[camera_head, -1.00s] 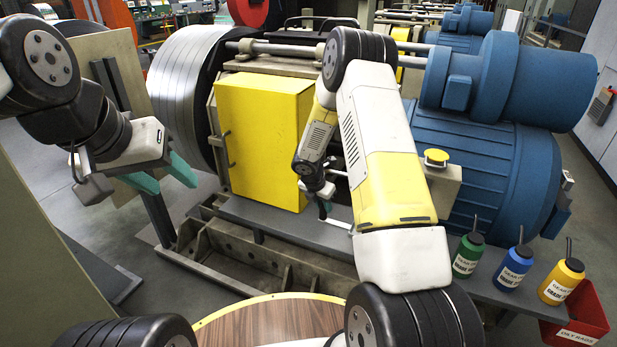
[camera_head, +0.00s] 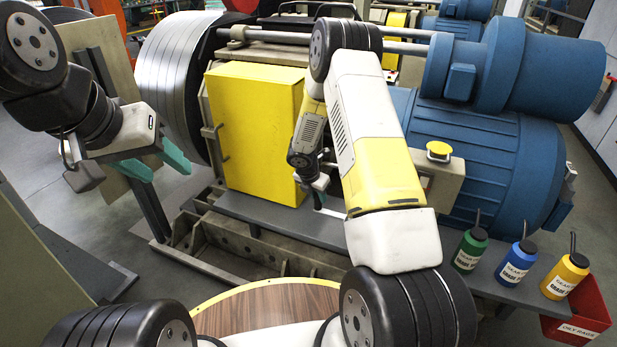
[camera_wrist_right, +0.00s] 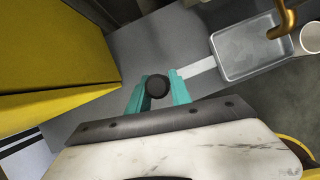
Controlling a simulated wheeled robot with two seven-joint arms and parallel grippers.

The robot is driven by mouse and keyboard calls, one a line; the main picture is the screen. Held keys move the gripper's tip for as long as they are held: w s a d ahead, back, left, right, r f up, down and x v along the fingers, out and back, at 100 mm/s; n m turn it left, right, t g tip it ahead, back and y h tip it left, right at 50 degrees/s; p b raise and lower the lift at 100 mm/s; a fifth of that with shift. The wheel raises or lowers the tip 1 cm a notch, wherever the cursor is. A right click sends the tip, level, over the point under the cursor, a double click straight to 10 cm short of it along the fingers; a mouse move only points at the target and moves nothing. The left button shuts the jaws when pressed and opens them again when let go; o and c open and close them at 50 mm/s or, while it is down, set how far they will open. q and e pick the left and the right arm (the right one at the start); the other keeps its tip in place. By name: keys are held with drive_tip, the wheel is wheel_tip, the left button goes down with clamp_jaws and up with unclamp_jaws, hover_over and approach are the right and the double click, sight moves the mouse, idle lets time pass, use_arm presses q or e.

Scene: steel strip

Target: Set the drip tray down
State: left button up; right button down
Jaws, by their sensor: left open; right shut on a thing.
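A shallow grey metal tray (camera_wrist_right: 250,47), which looks like the drip tray, rests on the grey surface at the upper right of the right wrist view, under a brass spout (camera_wrist_right: 283,20). It is hidden in the head view. In the head view my right gripper (camera_head: 319,184) is in front of the machine. My left gripper (camera_head: 162,165) is open and empty at the left.
A yellow box (camera_head: 255,135) stands left of my right gripper. Green (camera_head: 470,248), blue (camera_head: 516,263) and yellow (camera_head: 565,276) bottles stand on the grey ledge (camera_head: 290,222), with a red bin (camera_head: 590,305) beside them. A white cup (camera_wrist_right: 311,38) is right of the tray.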

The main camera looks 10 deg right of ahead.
sight(316, 206)
drive_tip(key=shift+f, duration=3.3)
drive_tip(key=c, duration=1.1)
unclamp_jaws()
drive_tip(key=v, duration=0.7)
drive_tip(key=shift+s+a+r, duration=0.15)
drive_tip(key=shift+r, duration=0.2)
